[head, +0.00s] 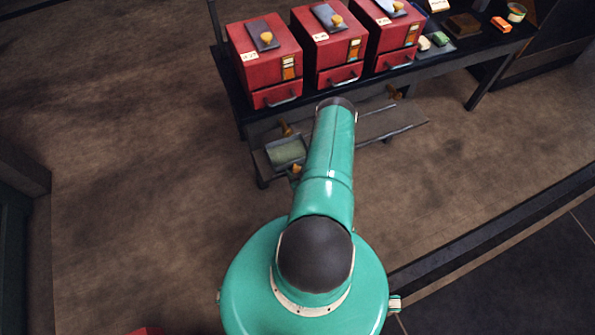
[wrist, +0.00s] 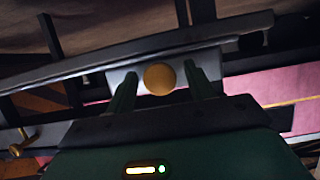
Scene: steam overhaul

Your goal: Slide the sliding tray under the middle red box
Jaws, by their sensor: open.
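The middle red box (head: 325,52) stands on a dark table between two similar red boxes, with a brass knob on its lid and a handle low on its front. Below the table are low rails and a tray with a greenish inside (head: 285,152); I cannot tell if it is the sliding tray. In the wrist view my gripper (wrist: 163,80) is open, and a round brass knob (wrist: 160,79) on a pale plate shows between its fingers. I cannot tell whether they touch it. In the head view my arm hides the gripper and part of the space below the middle box.
The left red box (head: 263,60) and right red box (head: 395,30) flank the middle one. Small items and a striped cup (head: 516,12) lie on the table (head: 470,50) at right. A long flat strip (head: 390,124) runs low at right. The brown floor at left is clear.

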